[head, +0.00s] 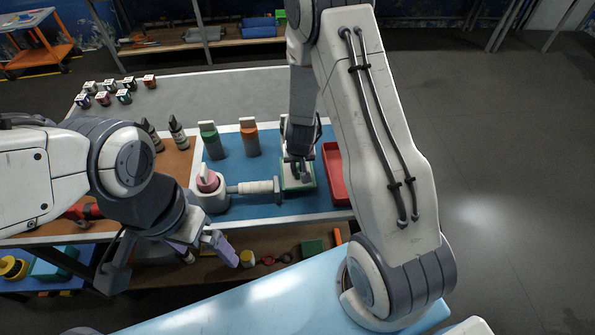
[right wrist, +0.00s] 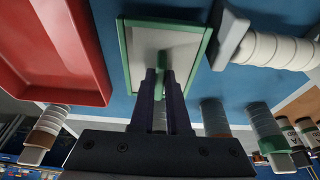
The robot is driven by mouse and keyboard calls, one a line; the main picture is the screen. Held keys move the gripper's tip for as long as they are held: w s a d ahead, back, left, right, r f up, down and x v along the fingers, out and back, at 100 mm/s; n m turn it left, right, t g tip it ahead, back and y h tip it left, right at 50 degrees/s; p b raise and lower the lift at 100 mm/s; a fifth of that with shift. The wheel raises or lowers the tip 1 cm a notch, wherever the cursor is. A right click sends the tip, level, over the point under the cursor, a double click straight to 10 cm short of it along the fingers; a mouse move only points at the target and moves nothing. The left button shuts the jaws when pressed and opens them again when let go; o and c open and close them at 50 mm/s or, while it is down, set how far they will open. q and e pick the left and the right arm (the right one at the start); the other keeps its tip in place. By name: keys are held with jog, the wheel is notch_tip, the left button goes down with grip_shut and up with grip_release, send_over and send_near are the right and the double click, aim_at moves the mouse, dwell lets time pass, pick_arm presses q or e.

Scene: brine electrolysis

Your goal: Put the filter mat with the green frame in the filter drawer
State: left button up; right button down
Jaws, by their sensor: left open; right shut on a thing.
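The filter mat with the green frame (head: 309,186) is over the right part of the blue work mat, and I cannot tell whether it touches the surface. In the right wrist view its pale panel and green rim (right wrist: 140,60) show in front of the fingers. My right gripper (head: 297,172) is shut on the green grip in the middle of the filter mat; its fingertips show in the right wrist view (right wrist: 163,75). My left gripper (head: 168,262) is open and empty in front of the table's near edge. I cannot identify the filter drawer in these views.
A red tray (head: 335,172) is right of the filter mat. A white ribbed cylinder with a grey end plate (head: 278,188) is close on its left, beside a white pot with a pink top (head: 207,180). Green (head: 211,140) and orange-topped (head: 249,137) containers stand behind.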

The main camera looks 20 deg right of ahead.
aim_at(298, 169)
jog(key=shift+f, duration=1.4)
jog(key=shift+f, duration=0.1)
jog(key=shift+f+b, duration=0.15)
jog(key=shift+b, duration=0.2)
jog(key=c, duration=0.9)
grip_release()
